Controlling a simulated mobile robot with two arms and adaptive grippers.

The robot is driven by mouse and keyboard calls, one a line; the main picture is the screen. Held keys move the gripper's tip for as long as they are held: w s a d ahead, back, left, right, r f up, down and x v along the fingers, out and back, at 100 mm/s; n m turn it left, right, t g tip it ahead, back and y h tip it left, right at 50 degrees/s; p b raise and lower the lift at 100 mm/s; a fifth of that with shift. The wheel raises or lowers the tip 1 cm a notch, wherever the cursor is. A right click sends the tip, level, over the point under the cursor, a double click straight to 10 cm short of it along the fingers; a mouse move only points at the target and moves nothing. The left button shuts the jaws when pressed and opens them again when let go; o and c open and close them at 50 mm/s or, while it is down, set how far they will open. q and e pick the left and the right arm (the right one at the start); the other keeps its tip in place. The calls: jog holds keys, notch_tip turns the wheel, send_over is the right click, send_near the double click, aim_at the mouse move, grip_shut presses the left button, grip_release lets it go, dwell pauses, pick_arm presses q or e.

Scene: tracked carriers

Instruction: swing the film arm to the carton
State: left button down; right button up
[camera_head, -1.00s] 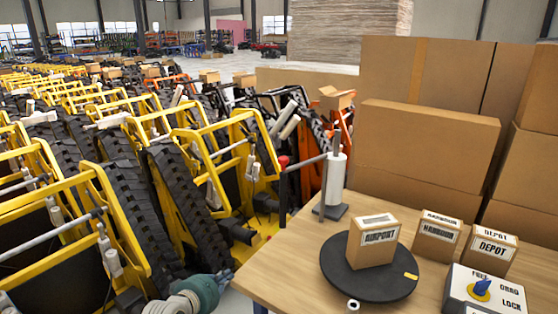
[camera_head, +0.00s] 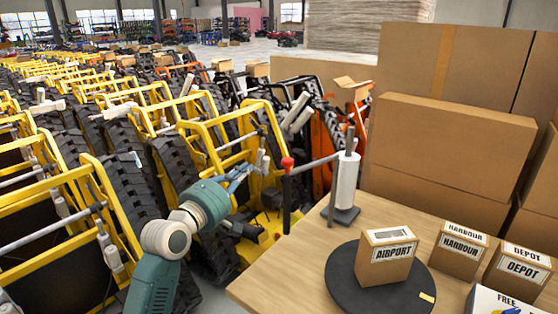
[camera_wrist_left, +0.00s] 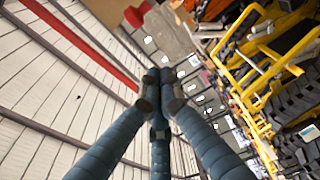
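The film arm (camera_head: 312,164) is a grey bar reaching left from a post with a white film roll (camera_head: 346,178). At its left end, beyond the table edge, hangs a dark upright handle with a red knob (camera_head: 287,162). The carton (camera_head: 385,262), labelled AIRPORT, stands upright on a black turntable (camera_head: 345,290), to the right of and nearer than the post. My left gripper (camera_head: 240,174) is in the air left of the knob, apparently apart from it. In the left wrist view its dark fingers (camera_wrist_left: 160,84) converge with nothing visibly held; their opening is unclear. My right gripper is out of view.
HARBOUR (camera_head: 459,252) and DEPOT (camera_head: 517,272) cartons stand right of the turntable. A partly cut-off control box (camera_head: 495,302) is at the lower right. Large cardboard boxes (camera_head: 445,145) stand behind the wooden table (camera_head: 262,284). Yellow tracked carriers (camera_head: 70,215) crowd the left.

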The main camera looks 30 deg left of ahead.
pick_arm(q)
jog(key=w+d+p, duration=0.2)
jog(key=w+p, duration=0.1)
jog(key=w, duration=0.6)
jog(key=shift+d+f+p, duration=0.15)
jog(key=shift+d+p, duration=0.2)
jog(key=shift+d, duration=0.05)
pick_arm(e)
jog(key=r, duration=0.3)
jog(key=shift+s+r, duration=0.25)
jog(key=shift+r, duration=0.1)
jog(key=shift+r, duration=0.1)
